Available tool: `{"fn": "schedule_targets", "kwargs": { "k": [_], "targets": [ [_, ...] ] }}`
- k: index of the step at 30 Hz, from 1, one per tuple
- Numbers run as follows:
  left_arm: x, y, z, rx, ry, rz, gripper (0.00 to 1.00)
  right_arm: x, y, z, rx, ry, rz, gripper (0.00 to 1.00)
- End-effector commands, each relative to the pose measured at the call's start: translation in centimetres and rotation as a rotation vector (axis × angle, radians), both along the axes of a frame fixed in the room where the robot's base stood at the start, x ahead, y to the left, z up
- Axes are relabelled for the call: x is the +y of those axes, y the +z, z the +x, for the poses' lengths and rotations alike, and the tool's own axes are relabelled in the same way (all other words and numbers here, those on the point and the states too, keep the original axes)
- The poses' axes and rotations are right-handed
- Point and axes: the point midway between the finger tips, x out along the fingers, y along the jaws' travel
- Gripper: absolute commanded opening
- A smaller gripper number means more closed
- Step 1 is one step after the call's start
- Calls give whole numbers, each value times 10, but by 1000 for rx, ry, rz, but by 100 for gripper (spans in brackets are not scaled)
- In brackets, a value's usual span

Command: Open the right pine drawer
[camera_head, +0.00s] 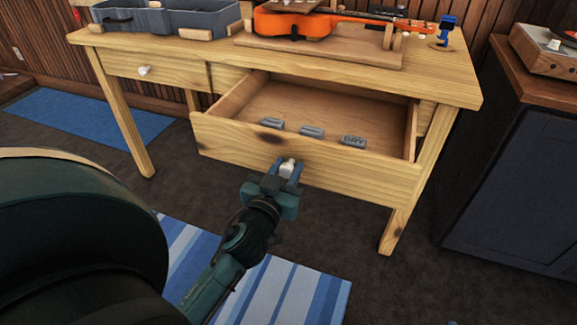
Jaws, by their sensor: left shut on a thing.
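The right pine drawer (230,138) is pulled well out from the pine table (440,82). Its inside shows, with several small grey blocks lying near the front panel. The drawer's white knob (289,163) sits on the front panel. My left gripper (287,171) is shut on this knob, reaching up from below in front of the drawer. The fingers partly hide the knob. The left pine drawer with its own white knob (144,71) is shut. My right gripper is not in view.
On the table are an orange ukulele (300,24) on a wooden stand, a grey tray (165,20) and a small blue item (446,28). A dark cabinet (510,170) stands at the right. Blue rugs lie on the floor.

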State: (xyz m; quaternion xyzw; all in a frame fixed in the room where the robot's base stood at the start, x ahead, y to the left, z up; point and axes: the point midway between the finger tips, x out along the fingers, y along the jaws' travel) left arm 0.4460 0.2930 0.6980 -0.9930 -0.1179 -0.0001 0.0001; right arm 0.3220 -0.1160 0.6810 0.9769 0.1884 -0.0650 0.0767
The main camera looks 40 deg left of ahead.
Motion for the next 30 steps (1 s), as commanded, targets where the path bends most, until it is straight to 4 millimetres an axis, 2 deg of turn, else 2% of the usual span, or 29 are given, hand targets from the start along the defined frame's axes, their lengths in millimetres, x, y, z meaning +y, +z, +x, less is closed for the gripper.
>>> {"fn": "schedule_targets", "kwargs": {
  "k": [10,11,18,30],
  "targets": [
    [0,1,0,-2,1,0,0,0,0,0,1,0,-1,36],
    [0,1,0,-2,1,0,32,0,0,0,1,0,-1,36],
    [0,1,0,-1,0,0,52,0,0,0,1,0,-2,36],
    [0,1,1,-1,-1,0,52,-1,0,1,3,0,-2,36]
  ]
}}
